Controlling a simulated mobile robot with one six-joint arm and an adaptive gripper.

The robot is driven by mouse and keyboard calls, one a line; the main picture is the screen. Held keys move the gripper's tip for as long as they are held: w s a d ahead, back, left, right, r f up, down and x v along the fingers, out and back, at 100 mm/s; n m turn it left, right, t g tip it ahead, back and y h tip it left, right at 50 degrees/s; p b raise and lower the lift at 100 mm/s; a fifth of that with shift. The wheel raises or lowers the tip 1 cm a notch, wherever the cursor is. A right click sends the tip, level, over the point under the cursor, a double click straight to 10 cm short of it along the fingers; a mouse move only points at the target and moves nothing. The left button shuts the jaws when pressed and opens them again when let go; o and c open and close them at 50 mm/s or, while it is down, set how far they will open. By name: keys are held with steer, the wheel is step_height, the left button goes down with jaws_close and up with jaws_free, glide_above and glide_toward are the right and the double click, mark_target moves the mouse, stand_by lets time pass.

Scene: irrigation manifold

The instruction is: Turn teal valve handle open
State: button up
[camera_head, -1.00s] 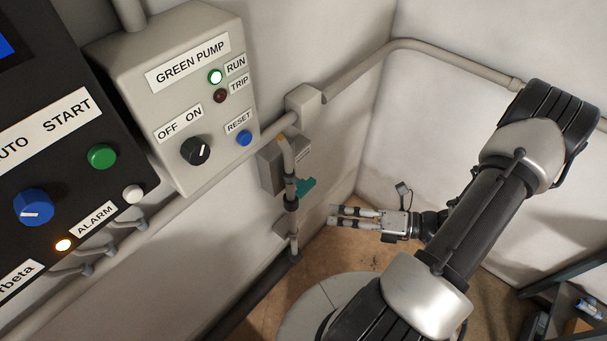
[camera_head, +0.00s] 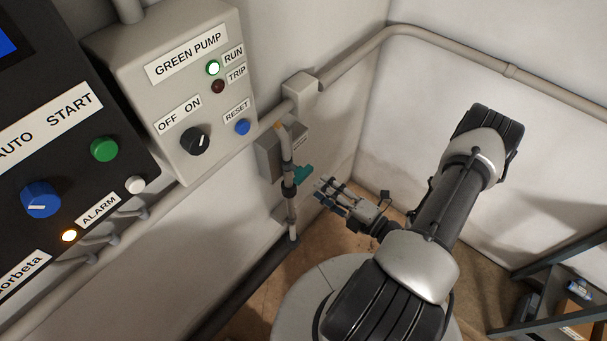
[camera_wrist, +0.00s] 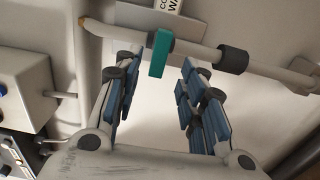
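The teal valve handle (camera_head: 302,174) sticks out to the right from a grey vertical pipe (camera_head: 290,210) on the wall. My gripper (camera_head: 326,191) is just right of and a little below the handle, pointing at it, apart from it as far as I can tell. In the wrist view the teal handle (camera_wrist: 161,53) lies ahead of and between the two fingers, across the pipe (camera_wrist: 197,49). My gripper (camera_wrist: 155,82) is open there, its blue-padded fingers wide apart with nothing between the pads.
The green pump box (camera_head: 190,90) with its knob and buttons is on the wall at left, beside a black control panel (camera_head: 70,130). A shelf (camera_head: 560,270) stands at lower right. The wall right of the valve is clear.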

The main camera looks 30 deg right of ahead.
mark_target(306, 177)
steer(key=x, duration=0.8)
steer(key=shift+w+a+b, duration=0.1)
steer(key=shift+b, duration=0.25)
steer(key=shift+c, duration=0.3)
jaws_close()
